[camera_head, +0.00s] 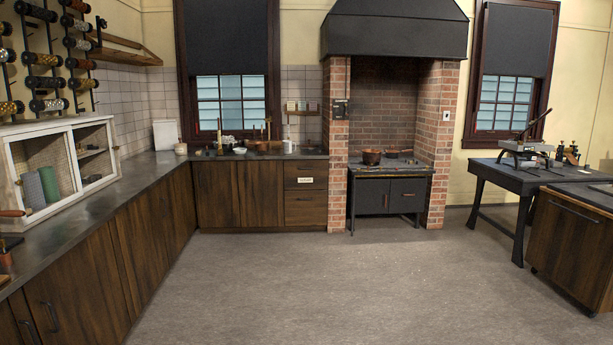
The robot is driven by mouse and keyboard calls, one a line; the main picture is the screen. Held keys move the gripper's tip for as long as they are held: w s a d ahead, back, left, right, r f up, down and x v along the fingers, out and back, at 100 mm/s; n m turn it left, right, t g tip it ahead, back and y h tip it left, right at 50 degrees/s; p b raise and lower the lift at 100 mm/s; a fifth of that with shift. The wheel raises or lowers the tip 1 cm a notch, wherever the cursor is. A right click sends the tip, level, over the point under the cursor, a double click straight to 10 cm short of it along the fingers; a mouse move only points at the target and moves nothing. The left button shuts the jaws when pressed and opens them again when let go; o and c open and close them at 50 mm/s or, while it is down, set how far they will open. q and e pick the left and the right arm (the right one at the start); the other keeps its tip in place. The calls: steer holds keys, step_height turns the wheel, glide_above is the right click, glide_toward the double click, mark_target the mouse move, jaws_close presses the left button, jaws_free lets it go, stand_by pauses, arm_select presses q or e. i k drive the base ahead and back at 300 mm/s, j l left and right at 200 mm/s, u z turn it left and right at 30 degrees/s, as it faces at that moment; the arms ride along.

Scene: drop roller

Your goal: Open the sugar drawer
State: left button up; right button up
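A stack of wooden drawers is set in the back counter, just left of the brick hearth. One drawer (305,182) carries a small white label, too small to read, so I cannot tell for sure that it is the sugar drawer. Its front looks flush with the drawers above and below, so it appears shut. A plain lower drawer (306,207) is under it. It is across the room from me. Neither of my grippers is in view.
Open grey floor (330,285) lies between me and the back counter. A long dark counter (110,200) runs along the left. A black stove (390,195) stands in the brick hearth. A dark table (500,175) and a wooden cabinet (572,245) stand at right.

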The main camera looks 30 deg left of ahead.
mark_target(298, 174)
steer(key=i+j+u, duration=0.2)
steer(key=i, duration=0.15)
steer(key=i+j+u, duration=0.25)
steer(key=i+u, duration=0.4)
steer(key=i, duration=3.55)
steer(key=i+j+z, duration=0.1)
steer(key=i, duration=1.85)
